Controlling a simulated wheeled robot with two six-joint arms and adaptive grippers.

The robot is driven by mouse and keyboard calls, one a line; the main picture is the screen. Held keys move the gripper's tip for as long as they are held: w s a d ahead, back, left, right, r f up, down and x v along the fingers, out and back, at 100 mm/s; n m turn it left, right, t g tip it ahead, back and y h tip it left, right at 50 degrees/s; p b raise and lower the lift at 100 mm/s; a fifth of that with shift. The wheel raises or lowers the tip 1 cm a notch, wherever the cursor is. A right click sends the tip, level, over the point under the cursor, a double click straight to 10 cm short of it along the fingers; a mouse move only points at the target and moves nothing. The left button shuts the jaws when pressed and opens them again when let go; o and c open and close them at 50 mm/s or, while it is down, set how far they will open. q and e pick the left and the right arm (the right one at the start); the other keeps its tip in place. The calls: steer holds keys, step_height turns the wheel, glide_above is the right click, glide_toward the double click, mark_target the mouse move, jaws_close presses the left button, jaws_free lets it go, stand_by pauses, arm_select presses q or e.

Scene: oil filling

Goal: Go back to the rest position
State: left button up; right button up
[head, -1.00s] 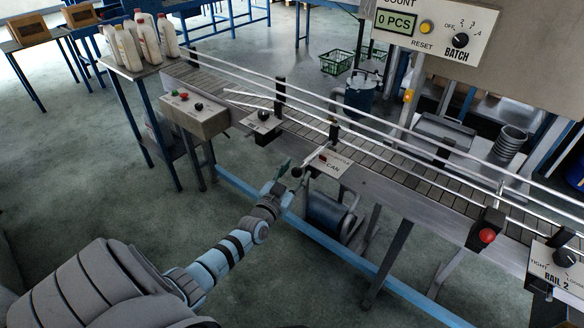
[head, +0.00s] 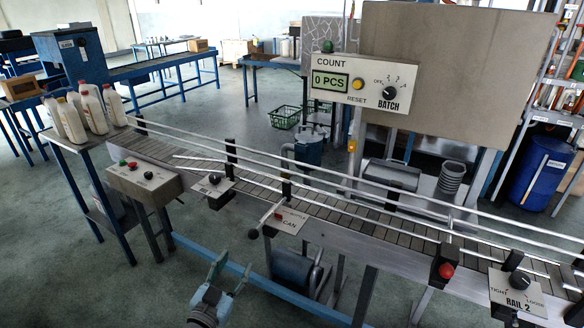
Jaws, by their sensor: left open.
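My left gripper (head: 222,268) is at the bottom of the head view, below and in front of the conveyor. Its fingers are open and empty, and it is apart from the SCAN lever box (head: 291,219). That box has a red button and a lever with a dark knob (head: 253,234). Most of my left arm is below the picture. My right gripper is not in view.
The conveyor (head: 330,210) with rails runs across the view. White bottles (head: 92,108) stand on the table at its left end. A control box (head: 145,180), a red button (head: 446,270) and the RAIL 2 knob box (head: 517,291) line its front. The counter panel (head: 360,83) reads 0 PCS.

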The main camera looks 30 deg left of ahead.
arm_select(q)
steer(key=s+d+f+g+h, duration=0.1)
steer(key=s+f+g, duration=0.55)
steer(key=f, duration=0.85)
steer(key=s+d+f+g+h, duration=0.1)
steer(key=s+f+g, duration=0.3)
steer(key=s+f, duration=0.8)
steer(key=s+d+f+g, duration=0.3)
steer(key=s+d+f, duration=0.2)
steer(key=s, duration=0.4)
steer(key=s+d+f+g+h, duration=0.1)
steer(key=s+d+f+g, duration=0.2)
steer(key=s+d+f, duration=0.2)
steer(key=s+f, duration=0.2)
steer(key=s, duration=0.2)
steer(key=shift+d+f+m, duration=0.3)
steer(key=shift+w, duration=0.1)
